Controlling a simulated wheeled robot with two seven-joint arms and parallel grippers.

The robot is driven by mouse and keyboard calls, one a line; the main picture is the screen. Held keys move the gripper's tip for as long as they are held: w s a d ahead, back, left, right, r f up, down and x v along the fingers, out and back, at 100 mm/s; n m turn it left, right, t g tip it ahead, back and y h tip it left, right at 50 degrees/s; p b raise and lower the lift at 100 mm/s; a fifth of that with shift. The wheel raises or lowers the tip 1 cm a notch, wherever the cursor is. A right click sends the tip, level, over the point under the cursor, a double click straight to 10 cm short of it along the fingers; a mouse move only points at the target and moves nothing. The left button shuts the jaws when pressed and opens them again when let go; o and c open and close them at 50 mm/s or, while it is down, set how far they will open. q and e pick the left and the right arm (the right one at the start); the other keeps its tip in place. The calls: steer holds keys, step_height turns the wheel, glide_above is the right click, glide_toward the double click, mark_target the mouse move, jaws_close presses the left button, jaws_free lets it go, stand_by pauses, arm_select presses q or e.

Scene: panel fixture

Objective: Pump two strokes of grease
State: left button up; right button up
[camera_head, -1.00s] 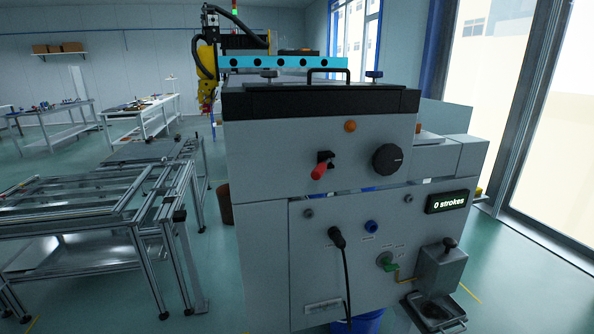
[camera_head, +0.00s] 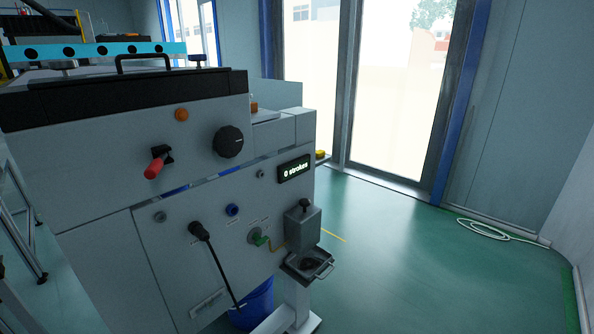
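The grease pump (camera_head: 302,228) is a grey box with a black knob (camera_head: 305,204) on top, at the lower right of the grey machine panel (camera_head: 100,190). A tray with a dark centre (camera_head: 308,264) sits below it. A small black display (camera_head: 295,169) above the pump reads "0 strokes". A green valve-like fitting (camera_head: 259,238) with a yellow line is left of the pump. Neither of my grippers is in view.
A blue bucket (camera_head: 252,305) stands below. Green floor (camera_head: 400,250) is open to the right; a pale hose coil (camera_head: 485,229) lies near the wall.

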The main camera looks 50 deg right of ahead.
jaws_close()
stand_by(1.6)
